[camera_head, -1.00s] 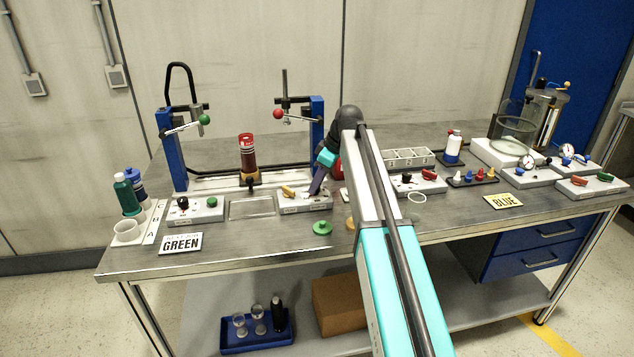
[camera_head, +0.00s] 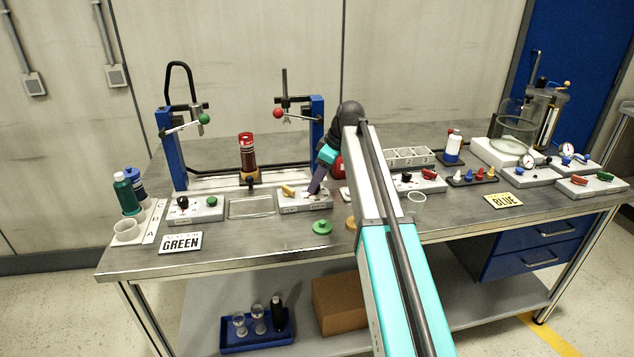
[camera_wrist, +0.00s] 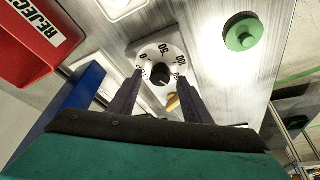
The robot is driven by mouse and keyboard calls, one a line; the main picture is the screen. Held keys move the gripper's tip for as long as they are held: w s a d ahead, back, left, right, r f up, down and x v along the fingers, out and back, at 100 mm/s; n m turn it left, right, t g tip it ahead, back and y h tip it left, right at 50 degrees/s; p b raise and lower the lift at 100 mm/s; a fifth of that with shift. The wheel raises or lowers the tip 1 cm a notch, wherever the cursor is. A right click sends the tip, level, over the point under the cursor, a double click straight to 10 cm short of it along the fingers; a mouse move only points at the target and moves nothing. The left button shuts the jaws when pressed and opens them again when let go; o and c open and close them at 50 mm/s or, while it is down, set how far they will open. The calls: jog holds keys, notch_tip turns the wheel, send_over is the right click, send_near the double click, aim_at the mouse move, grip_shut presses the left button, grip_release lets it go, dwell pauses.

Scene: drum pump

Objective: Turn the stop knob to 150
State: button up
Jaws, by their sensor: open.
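In the wrist view a black stop knob (camera_wrist: 160,75) sits at the centre of a white round dial (camera_wrist: 150,50) printed with numbers, 50 and 100 among them. The knob's exact pointing cannot be read. My gripper (camera_wrist: 159,82) is open, with one dark finger on each side of the knob in this view; I cannot tell whether they touch it. In the head view my gripper (camera_head: 314,190) points down at the right part of a grey control box (camera_head: 290,208). The knob itself cannot be made out there.
A yellow lever (camera_head: 289,191) is on the same box, left of my gripper. A green knob-shaped piece (camera_head: 322,227) lies in front. A red REJECT bin (camera_wrist: 30,40) and a blue post (camera_wrist: 70,105) are close by in the wrist view. A press frame (camera_head: 172,150) stands behind.

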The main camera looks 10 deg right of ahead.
jog(key=v, duration=1.3)
jog(key=shift+b, duration=0.35)
jog(key=shift+w, duration=0.1)
